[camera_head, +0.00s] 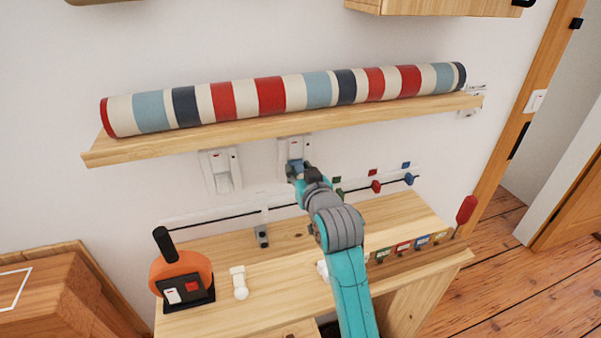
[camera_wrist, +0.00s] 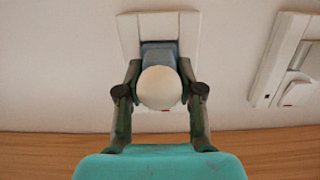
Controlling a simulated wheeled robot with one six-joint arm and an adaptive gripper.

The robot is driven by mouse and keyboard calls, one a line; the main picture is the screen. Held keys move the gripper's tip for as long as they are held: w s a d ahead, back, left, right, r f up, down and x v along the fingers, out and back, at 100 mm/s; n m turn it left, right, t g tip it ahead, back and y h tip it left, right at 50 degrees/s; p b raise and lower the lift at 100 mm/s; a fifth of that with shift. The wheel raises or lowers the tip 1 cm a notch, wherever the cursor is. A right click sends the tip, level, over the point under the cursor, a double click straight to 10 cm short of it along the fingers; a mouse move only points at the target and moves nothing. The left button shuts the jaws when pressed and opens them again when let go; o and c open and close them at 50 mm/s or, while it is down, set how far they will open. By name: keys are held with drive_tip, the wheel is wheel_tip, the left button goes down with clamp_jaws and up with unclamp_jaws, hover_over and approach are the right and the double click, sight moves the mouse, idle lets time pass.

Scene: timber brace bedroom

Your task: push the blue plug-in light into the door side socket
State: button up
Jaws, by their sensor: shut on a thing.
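The blue plug-in light (camera_wrist: 158,55) has a blue body and a round cream dome (camera_wrist: 160,88). My gripper (camera_wrist: 160,85) is shut on it, one finger on each side, and holds it in front of the door side socket (camera_wrist: 190,35). In the wrist view the blue body overlaps the socket's recess; I cannot tell how deep it sits. In the head view the door side socket (camera_head: 296,145) is the right one of two under the shelf, and my gripper (camera_head: 296,168) is at its lower part, mostly hiding the light.
The other socket (camera_head: 221,170) is to the left; it shows at right in the wrist view (camera_wrist: 285,65). A wooden shelf (camera_head: 135,148) with a striped roll (camera_head: 270,95) juts out above. Below are a rail (camera_head: 200,214), a desk (camera_head: 205,258), an orange-and-black object (camera_head: 180,275) and a white piece (camera_head: 239,280).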

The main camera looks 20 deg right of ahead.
drive_tip(key=shift+w, duration=0.4)
drive_tip(key=o, duration=1.2)
drive_tip(key=shift+o, duration=0.2)
drive_tip(key=s+r, duration=0.1)
drive_tip(key=s, duration=1)
drive_tip(key=shift+s+r, duration=0.4)
